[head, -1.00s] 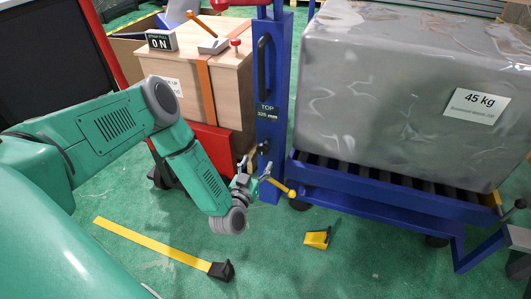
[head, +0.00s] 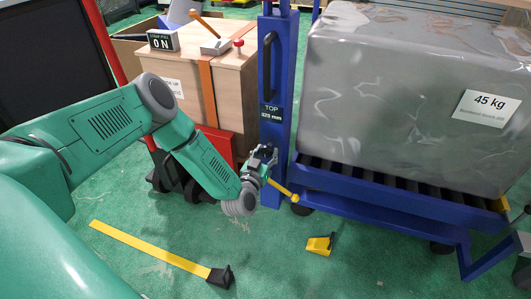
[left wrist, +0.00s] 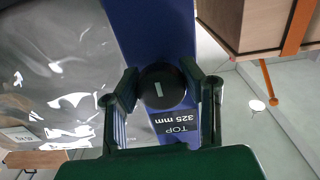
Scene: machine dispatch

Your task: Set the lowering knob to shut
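The lowering knob (left wrist: 162,88) is a round black knob with a short white mark, on the blue mast (left wrist: 150,30) just by the "TOP 325 mm" label (left wrist: 176,124). In the head view the mast (head: 275,70) stands upright, and the knob is mostly hidden by my gripper. My left gripper (head: 264,156) is at the mast below the label. In the left wrist view its fingers (left wrist: 162,80) are apart, one on each side of the knob. I cannot tell whether they touch it. My right gripper is not in view.
A wrapped grey load (head: 405,95) marked 45 kg sits on the blue lift's roller deck (head: 400,190). A yellow ball-ended lever (head: 284,191) sticks out below my gripper. A wooden crate (head: 230,95) stands left of the mast. A yellow wedge (head: 320,244) and a yellow strip (head: 150,250) lie on the green floor.

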